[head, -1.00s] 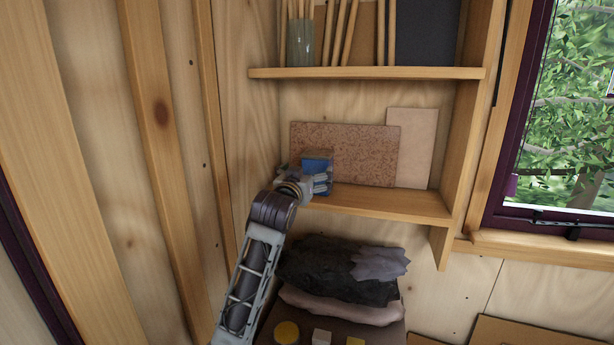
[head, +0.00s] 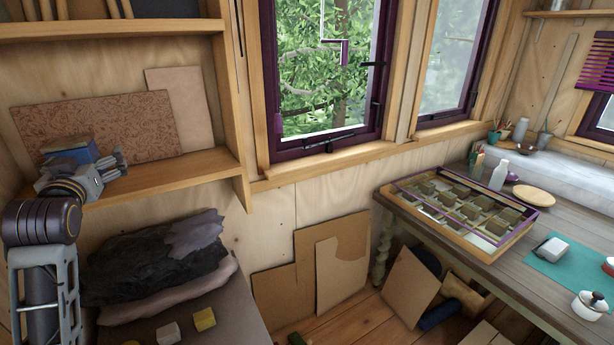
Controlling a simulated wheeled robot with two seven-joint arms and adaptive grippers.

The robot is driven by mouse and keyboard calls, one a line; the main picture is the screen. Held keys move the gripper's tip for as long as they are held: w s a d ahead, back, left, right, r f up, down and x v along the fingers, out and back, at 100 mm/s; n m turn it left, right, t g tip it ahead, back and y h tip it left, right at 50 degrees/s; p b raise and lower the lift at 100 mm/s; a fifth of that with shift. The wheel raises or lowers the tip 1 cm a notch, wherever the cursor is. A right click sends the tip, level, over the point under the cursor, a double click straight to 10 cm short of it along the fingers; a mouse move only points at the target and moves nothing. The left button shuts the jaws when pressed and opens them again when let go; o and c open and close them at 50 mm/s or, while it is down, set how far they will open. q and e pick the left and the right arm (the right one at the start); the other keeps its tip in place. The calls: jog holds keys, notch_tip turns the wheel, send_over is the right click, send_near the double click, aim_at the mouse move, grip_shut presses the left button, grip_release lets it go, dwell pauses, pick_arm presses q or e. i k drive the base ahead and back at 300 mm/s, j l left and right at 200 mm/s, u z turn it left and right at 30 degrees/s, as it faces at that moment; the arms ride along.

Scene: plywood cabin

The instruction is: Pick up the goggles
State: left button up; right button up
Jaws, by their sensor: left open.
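I cannot make out the goggles for certain in the head view. A blue-topped object (head: 68,150) sits at the left of the wooden shelf (head: 165,178), partly hidden by my left gripper (head: 120,162). I cannot tell what this object is. My left gripper is open at the shelf, just in front and to the right of it, with no object visible between its fingers. My right gripper is not in view.
A speckled brown board (head: 125,125) and a paler board (head: 183,100) lean behind the shelf. Dark folded cloth (head: 150,262) lies below.

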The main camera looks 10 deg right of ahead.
aim_at(554, 248)
jog(key=z, duration=2.1)
